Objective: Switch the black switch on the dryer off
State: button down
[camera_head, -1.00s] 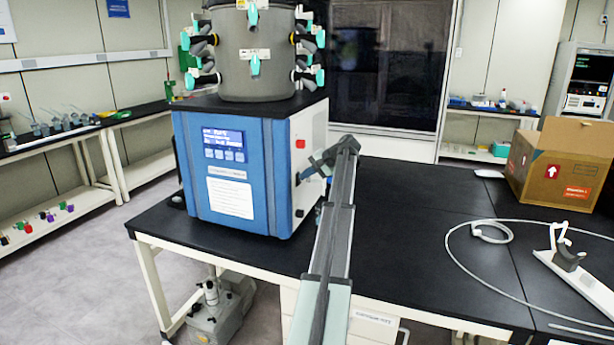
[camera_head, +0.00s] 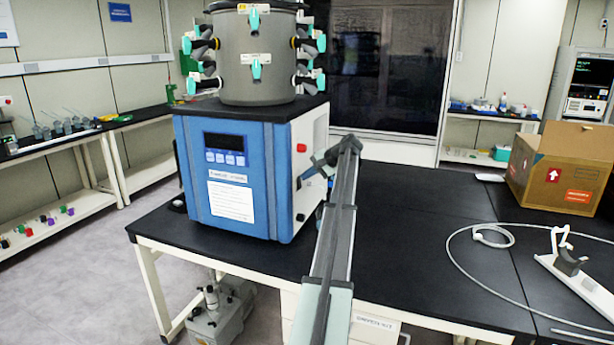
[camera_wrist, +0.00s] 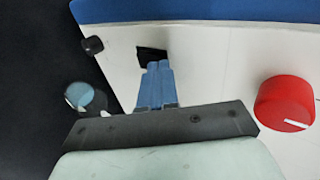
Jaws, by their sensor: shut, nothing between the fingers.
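The blue and white freeze dryer (camera_head: 232,207) stands on the black bench, and its front display (camera_head: 223,141) is dark. In the wrist view the black switch (camera_wrist: 150,55) is set in the white side panel (camera_wrist: 215,60). My gripper (camera_wrist: 160,66) is shut and empty, with its blue fingertips at the switch's lower right edge, seemingly touching it. The fingers cover part of the switch, so its exact tilt is hard to tell. In the head view my gripper (camera_head: 311,172) is at the dryer's right side, and my arm hides the switch area.
A red knob (camera_wrist: 285,103) sticks out of the side panel, right of my gripper. A small black knob (camera_wrist: 92,45) and a round pale blue-grey part (camera_wrist: 85,97) are at the left. A cardboard box (camera_head: 557,168) and a white hose (camera_head: 452,262) lie on the bench's right side.

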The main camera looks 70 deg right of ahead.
jog(key=shift+s, duration=0.5)
jog(key=v, duration=1.2)
jog(key=shift+w+r, duration=0.3)
jog(key=shift+r, duration=0.1)
